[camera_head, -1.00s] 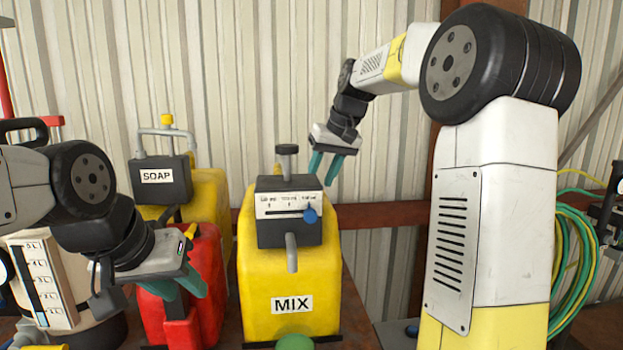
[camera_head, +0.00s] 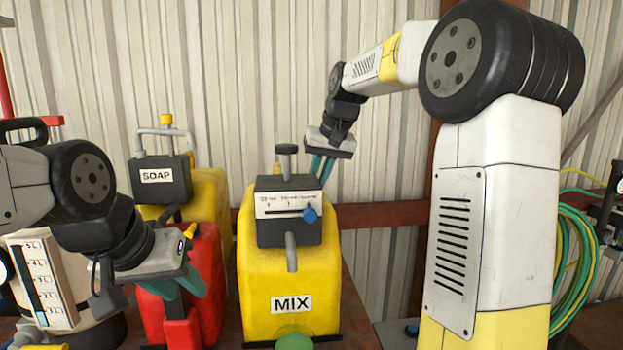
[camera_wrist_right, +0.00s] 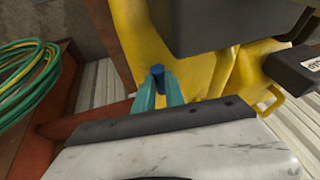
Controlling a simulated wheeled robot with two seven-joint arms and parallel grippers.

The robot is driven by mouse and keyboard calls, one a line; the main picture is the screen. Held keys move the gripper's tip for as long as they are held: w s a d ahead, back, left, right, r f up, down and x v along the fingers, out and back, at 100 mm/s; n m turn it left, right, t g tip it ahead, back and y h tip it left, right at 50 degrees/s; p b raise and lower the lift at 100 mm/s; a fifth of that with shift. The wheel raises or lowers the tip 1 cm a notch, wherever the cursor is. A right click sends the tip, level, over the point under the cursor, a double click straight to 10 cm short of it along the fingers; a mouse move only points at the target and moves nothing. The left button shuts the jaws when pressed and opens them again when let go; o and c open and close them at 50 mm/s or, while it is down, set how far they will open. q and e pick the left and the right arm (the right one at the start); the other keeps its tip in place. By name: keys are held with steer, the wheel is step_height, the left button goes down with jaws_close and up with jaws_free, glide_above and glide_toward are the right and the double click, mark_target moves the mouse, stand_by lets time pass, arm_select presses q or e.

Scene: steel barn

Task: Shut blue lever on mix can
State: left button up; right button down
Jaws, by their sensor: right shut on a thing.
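The yellow mix can (camera_head: 288,275) stands in the middle, with a black box on top bearing a scale and a blue slider knob (camera_head: 310,215). My right gripper (camera_head: 320,178) points down behind the box's right edge, its fingertips partly hidden. In the right wrist view its teal fingers (camera_wrist_right: 157,92) are close together around a blue lever end (camera_wrist_right: 157,70) beside the yellow can. The blue slider knob on the front is apart from these fingers. My left gripper (camera_head: 180,287) is open and empty, in front of the red can.
The yellow soap can (camera_head: 207,190) and the red can (camera_head: 205,265) stand to the left. A cream gauge container (camera_head: 45,280) is at far left. A rust-red rail (camera_head: 375,215) runs behind. A green hose (camera_head: 570,265) hangs at right.

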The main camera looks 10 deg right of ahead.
steer(key=shift+a+m+h, duration=0.25)
steer(key=shift+m+h, duration=0.05)
steer(key=shift+m, duration=0.5)
steer(key=c, duration=1.4)
jaws_free()
steer(key=v, duration=0.7)
steer(key=shift+s+r, duration=0.3)
steer(key=shift+r, duration=0.05)
steer(key=shift+s+d, duration=0.1)
